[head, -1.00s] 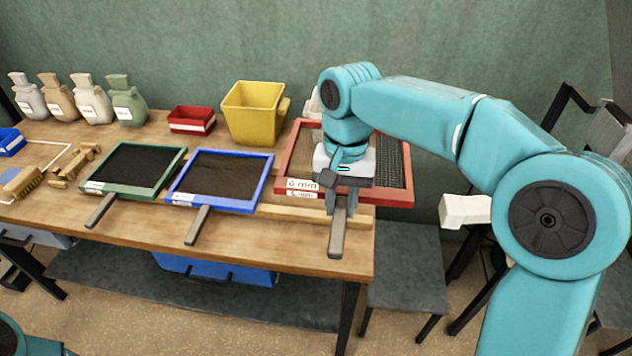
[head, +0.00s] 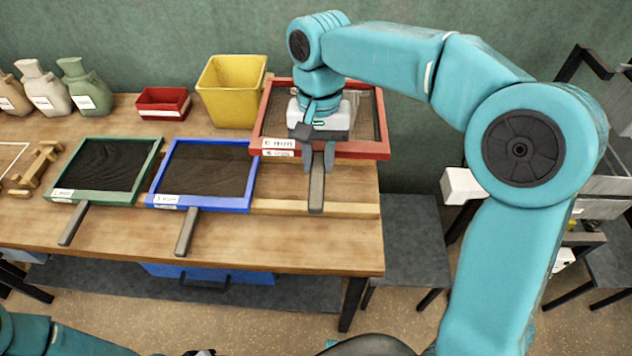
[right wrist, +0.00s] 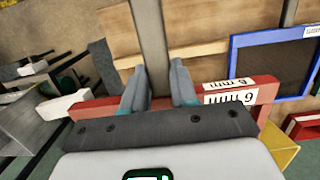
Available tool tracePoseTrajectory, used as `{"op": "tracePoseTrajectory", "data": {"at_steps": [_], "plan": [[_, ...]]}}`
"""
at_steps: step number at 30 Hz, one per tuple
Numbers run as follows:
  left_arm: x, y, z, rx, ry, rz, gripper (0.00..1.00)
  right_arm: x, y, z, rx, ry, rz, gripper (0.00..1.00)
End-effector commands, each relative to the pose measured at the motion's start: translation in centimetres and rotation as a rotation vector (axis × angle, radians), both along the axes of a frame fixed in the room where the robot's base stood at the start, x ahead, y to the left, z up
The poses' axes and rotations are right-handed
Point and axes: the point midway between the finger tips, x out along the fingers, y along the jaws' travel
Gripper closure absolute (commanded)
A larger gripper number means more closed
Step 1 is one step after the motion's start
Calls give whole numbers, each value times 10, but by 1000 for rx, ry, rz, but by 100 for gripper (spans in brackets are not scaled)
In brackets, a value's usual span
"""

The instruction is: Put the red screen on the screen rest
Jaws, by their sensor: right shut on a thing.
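The red-framed screen (head: 370,150) with a "6 mm" label is at the right end of the table. My right gripper (head: 318,165) is shut on its dark handle (head: 316,190), close to the frame. The screen appears raised, its right side reaching about the table's right edge. In the right wrist view the handle (right wrist: 150,40) runs between the fingers, and part of the red frame (right wrist: 265,92) shows. A pale wooden bar (head: 350,210), possibly the screen rest, lies along the table below the handle. My left gripper is not in view.
A blue-framed screen (head: 252,175) and a green-framed screen (head: 155,160) lie left of the red one. A yellow bin (head: 230,95) and a red box (head: 163,103) stand behind. Several sacks (head: 85,90) are at the back left.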

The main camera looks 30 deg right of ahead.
Motion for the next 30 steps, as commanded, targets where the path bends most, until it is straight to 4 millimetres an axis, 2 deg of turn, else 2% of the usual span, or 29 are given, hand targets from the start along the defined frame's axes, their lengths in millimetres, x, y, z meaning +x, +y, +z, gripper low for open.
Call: {"op": "tracePoseTrajectory", "data": {"at_steps": [9, 15, 21, 27, 30], "plan": [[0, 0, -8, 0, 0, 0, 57, -7, 1, -87, -1, 6, 2, 100], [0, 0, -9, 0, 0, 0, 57, -5, 1, -134, -1, 4, 0, 100], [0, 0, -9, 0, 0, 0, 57, -3, 2, -154, -1, 2, 1, 100], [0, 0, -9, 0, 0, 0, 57, -1, 2, -185, -1, 3, 0, 100], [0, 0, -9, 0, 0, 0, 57, 0, 2, -193, -1, 0, 1, 100]]}}
